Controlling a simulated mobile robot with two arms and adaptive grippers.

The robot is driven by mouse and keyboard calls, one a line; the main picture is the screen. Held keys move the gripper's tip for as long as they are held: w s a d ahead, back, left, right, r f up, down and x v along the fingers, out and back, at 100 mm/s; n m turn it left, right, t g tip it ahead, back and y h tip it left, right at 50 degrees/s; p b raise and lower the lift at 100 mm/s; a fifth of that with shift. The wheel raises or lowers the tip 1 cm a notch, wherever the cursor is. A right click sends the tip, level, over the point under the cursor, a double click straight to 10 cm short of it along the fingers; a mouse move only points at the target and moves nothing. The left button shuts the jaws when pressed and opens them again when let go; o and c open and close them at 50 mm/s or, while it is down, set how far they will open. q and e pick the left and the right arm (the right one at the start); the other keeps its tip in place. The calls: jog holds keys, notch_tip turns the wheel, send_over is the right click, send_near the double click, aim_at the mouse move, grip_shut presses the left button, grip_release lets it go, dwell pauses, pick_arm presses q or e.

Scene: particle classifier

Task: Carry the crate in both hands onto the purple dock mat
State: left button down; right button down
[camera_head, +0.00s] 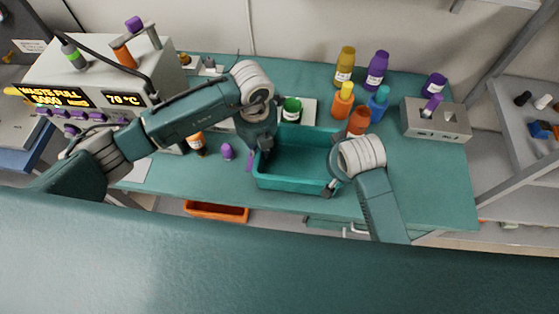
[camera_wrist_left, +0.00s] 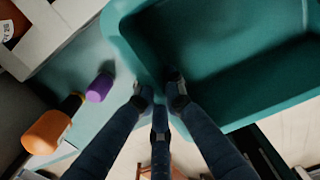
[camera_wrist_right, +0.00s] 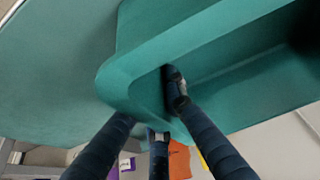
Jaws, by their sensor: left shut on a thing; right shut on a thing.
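The teal crate (camera_head: 293,184) is in the middle of the head view, near the front edge of the teal bench. It looks empty. My left gripper (camera_head: 262,147) is shut on its left wall, and in the left wrist view the fingers (camera_wrist_left: 161,92) straddle the crate's rim (camera_wrist_left: 150,62). My right gripper (camera_head: 331,185) is shut on its right wall, and in the right wrist view the fingers (camera_wrist_right: 155,102) straddle the rim (camera_wrist_right: 120,88).
Several coloured bottles stand behind and right of the crate, including an orange one (camera_head: 343,100).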

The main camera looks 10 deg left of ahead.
pick_arm(q)
jog(key=shift+a+f+b, duration=0.1)
jog(key=shift+f+b, duration=0.2)
jog(key=shift+f, duration=0.25)
pick_arm(e)
jog(key=shift+f, duration=0.55)
pick_arm(q)
jog(key=c, duration=1.8)
grip_release()
jog(key=shift+c, duration=0.2)
pick_arm(e)
jog(key=c, duration=1.8)
grip_release()
jog(key=shift+c, duration=0.2)
pick_arm(q)
jog(key=shift+r, duration=0.1)
pick_arm(e)
jog(key=shift+r, duration=0.1)
jog(key=v, duration=1.2)
jog(key=shift+s, duration=0.1)
pick_arm(q)
notch_tip(320, 180, up, 12)
